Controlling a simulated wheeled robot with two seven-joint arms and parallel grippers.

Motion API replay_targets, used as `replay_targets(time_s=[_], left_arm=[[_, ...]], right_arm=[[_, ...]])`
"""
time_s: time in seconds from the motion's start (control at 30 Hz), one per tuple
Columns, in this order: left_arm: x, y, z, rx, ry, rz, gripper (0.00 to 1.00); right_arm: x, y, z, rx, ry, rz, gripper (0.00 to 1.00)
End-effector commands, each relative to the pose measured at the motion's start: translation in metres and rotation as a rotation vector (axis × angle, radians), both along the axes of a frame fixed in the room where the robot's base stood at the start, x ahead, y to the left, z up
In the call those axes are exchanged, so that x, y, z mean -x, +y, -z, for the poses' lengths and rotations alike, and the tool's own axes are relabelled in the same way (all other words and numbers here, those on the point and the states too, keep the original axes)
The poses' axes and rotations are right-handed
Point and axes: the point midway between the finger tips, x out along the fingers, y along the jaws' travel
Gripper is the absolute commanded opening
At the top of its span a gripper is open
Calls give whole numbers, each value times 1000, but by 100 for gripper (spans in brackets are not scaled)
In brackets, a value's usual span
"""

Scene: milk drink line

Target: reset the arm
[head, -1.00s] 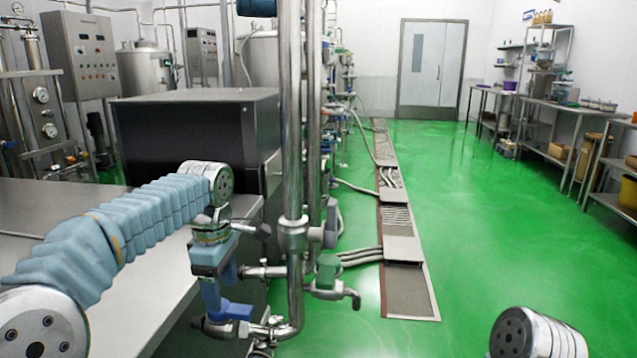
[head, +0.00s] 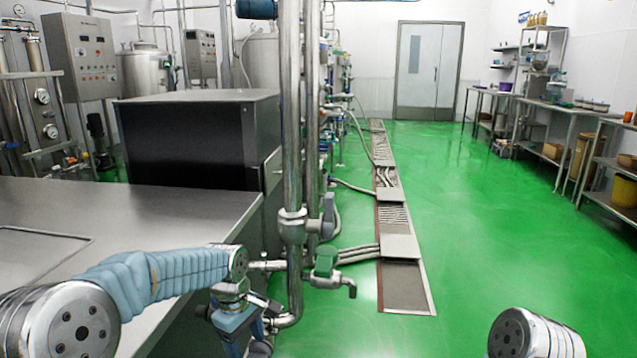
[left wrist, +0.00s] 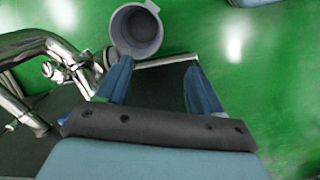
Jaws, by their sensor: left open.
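My left gripper (head: 238,326) is low in the head view, beside the steel pipes and partly cut off by the bottom edge. In the left wrist view its two blue fingers (left wrist: 160,75) are spread apart with nothing between them. My left arm (head: 150,280), in a blue sleeve, reaches in from the left over the steel table. Only a round joint of my right arm (head: 535,335) shows at the bottom right; the right gripper is out of view.
A steel table (head: 130,215) carries a dark box (head: 185,140). A grey round container (left wrist: 137,30) lies beyond the fingers. The green floor (head: 480,230) at right is clear.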

Motion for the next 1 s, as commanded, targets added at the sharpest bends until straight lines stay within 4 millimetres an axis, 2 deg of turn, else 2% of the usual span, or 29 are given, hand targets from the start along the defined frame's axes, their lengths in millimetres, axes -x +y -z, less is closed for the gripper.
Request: replay_targets(time_s=[0.03, 0.07, 0.17, 0.2, 0.27, 0.3, 0.4, 0.43, 0.5, 0.63, 0.77, 1.0], left_arm=[[5, -3, 27, 16, 7, 53, 66], [8, -6, 43, 30, 5, 88, 66], [27, -16, 107, 84, -10, 231, 66], [40, -20, 137, 112, -21, 299, 66], [67, -27, 182, 155, -46, 404, 66], [88, -32, 209, 182, -70, 473, 66], [144, -41, 259, 227, -135, 623, 66], [161, -43, 269, 235, -153, 661, 66], [193, -46, 284, 241, -193, 738, 66], [230, -48, 295, 235, -241, 828, 66], [241, -48, 296, 228, -260, 861, 66], [240, -48, 296, 226, -263, 864, 66]], right_arm=[[0, 0, 0, 0, 0, 0, 0], [0, 0, 0, 0, 0, 0, 0], [0, 0, 0, 0, 0, 0, 0], [0, 0, 0, 0, 0, 0, 0], [0, 0, 0, 0, 0, 0, 0], [0, 0, 0, 0, 0, 0, 0], [0, 0, 0, 0, 0, 0, 0], [0, 0, 0, 0, 0, 0, 0], [0, 0, 0, 0, 0, 0, 0], [0, 0, 0, 0, 0, 0, 0], [0, 0, 0, 0, 0, 0, 0], [0, 0, 0, 0, 0, 0, 0]])
